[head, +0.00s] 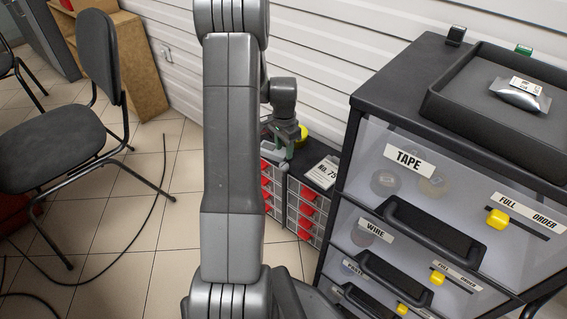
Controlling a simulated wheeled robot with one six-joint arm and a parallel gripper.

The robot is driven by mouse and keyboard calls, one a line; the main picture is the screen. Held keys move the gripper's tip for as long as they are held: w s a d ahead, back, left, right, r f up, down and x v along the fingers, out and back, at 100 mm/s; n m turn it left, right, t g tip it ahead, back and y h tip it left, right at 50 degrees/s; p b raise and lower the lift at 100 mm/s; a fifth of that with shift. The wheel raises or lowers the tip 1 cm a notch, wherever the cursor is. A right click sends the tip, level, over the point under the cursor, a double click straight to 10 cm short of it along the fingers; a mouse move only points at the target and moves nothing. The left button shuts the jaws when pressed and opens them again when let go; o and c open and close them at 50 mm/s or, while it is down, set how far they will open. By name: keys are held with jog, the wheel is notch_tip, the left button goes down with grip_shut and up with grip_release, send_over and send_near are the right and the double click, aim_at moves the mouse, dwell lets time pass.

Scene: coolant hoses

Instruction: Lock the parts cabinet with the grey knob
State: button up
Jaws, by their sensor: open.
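A low parts cabinet with red bins behind clear drawer fronts (306,206) stands against the white wall, right of my arm. A card reading "No. 73" (323,171) lies on its dark top. A similar column of red bins (268,186) shows beside it, partly hidden by my arm. My gripper (272,150) is small in the picture, over or beside the tops of these units, with greenish and grey parts around it. It is open; its fingertips are hard to make out. A yellow round thing (302,135) is just right of it. I cannot make out a grey knob.
A large drawer cabinet (352,150) fills the right, with TAPE and WIRE drawers, dark handles and yellow sliders (498,219). A black tray (455,93) on top holds a silver packet (521,95). A chair (60,145) and a dark cable (163,175) are on the tiled floor at left.

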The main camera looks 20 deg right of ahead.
aim_at(284, 164)
notch_tip(284, 164, down, 7)
jog(key=shift+r+b, duration=0.1)
jog(key=shift+b, duration=0.85)
jog(key=c, duration=0.7)
